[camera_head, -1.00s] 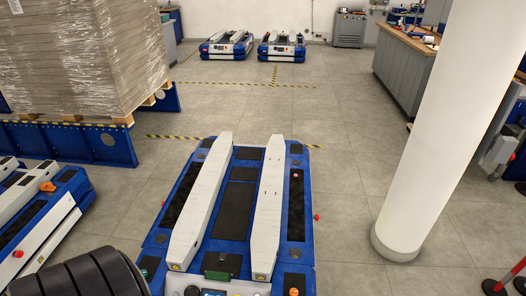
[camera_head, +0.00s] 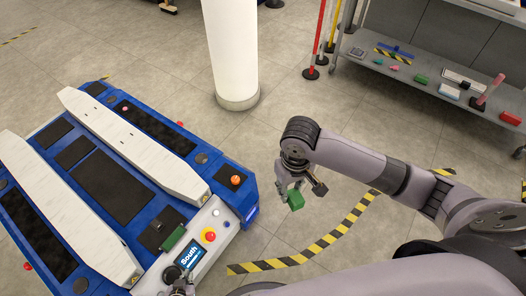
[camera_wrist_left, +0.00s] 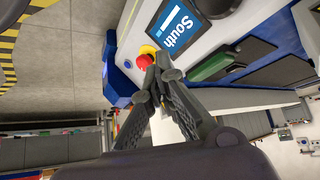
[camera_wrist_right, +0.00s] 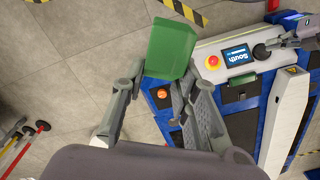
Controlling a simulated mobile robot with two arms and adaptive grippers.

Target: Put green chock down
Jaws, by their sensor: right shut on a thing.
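The green chock (camera_head: 295,200) is held in the air over the grey floor, right of the blue lift cart. My right gripper (camera_head: 293,184) is shut on it. In the right wrist view the green chock (camera_wrist_right: 170,48) sits between the fingertips. My left gripper (camera_head: 180,288) is at the cart's control panel, beside a black knob. In the left wrist view my left gripper (camera_wrist_left: 158,68) has its fingertips close together, with nothing visible between them.
The blue lift cart (camera_head: 238,178) has two white rails, a screen reading "South" (camera_head: 190,254) and a red button (camera_head: 208,235). A white column (camera_head: 232,50) stands behind it. Yellow-black tape (camera_head: 330,238) marks the floor. A grey shelf (camera_head: 400,70) holds small coloured items.

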